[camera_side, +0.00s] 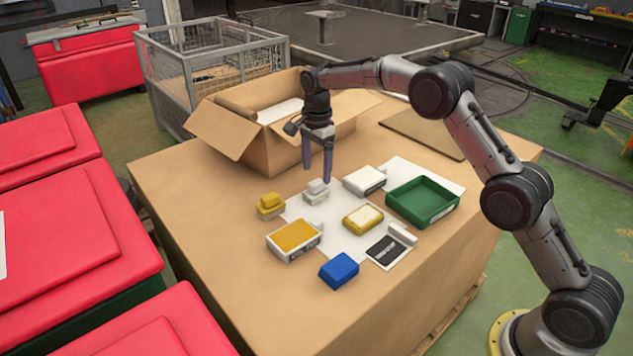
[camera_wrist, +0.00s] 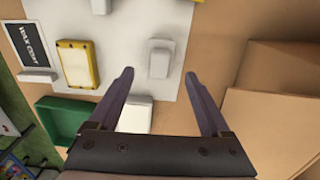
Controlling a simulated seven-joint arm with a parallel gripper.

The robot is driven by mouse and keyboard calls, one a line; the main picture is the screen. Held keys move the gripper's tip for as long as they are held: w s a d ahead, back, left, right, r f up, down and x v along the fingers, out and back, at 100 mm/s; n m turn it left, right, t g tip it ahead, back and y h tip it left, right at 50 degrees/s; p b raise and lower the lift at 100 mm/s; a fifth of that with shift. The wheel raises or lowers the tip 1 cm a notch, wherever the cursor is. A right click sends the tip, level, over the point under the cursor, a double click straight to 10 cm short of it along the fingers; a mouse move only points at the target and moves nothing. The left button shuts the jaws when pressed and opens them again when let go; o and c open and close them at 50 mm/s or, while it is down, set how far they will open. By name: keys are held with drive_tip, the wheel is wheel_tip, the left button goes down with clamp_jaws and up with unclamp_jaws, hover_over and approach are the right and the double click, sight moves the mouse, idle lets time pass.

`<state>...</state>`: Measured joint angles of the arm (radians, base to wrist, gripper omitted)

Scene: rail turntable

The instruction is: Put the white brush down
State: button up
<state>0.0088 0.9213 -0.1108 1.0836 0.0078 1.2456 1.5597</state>
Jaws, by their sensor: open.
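The white brush (camera_side: 316,193), a small pale block with a raised grip, rests upright on the white sheet (camera_side: 326,238) on the table. It also shows in the wrist view (camera_wrist: 159,58), just beyond the fingertips and between their lines. My gripper (camera_side: 318,180) is open and empty, pointing down close by the brush. In the wrist view its two dark fingers (camera_wrist: 159,72) are spread wide with nothing between them. Whether a fingertip touches the brush, I cannot tell.
Around the brush lie a yellow brush (camera_side: 270,206), a white box (camera_side: 364,181), a yellow-rimmed tray (camera_side: 362,219), a yellow-topped box (camera_side: 294,240), a blue block (camera_side: 339,271) and a green tray (camera_side: 423,202). An open carton (camera_side: 240,142) stands behind.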

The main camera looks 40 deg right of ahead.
sight(317, 182)
drive_tip(key=s+r+n+t, duration=0.1)
drive_tip(key=s+r+n, duration=0.45)
drive_tip(key=r, duration=0.95)
drive_tip(key=s+r+n+t, duration=0.1)
drive_tip(key=s+r+n, duration=0.15)
drive_tip(key=s, duration=0.45)
drive_tip(key=s+r+n+t, duration=0.1)
drive_tip(key=s+r, duration=0.2)
drive_tip(key=s, duration=0.4)
drive_tip(key=s+f+n+t, duration=0.1)
drive_tip(key=s+f+n, duration=0.2)
drive_tip(key=s, duration=0.8)
drive_tip(key=s+f+n+t, duration=0.1)
drive_tip(key=s+f+n, duration=0.2)
drive_tip(key=s+n, duration=0.3)
drive_tip(key=s, duration=0.5)
drive_tip(key=shift+s+a+f+t, duration=0.2)
drive_tip(key=shift+s+f+t, duration=0.1)
drive_tip(key=shift+s, duration=0.05)
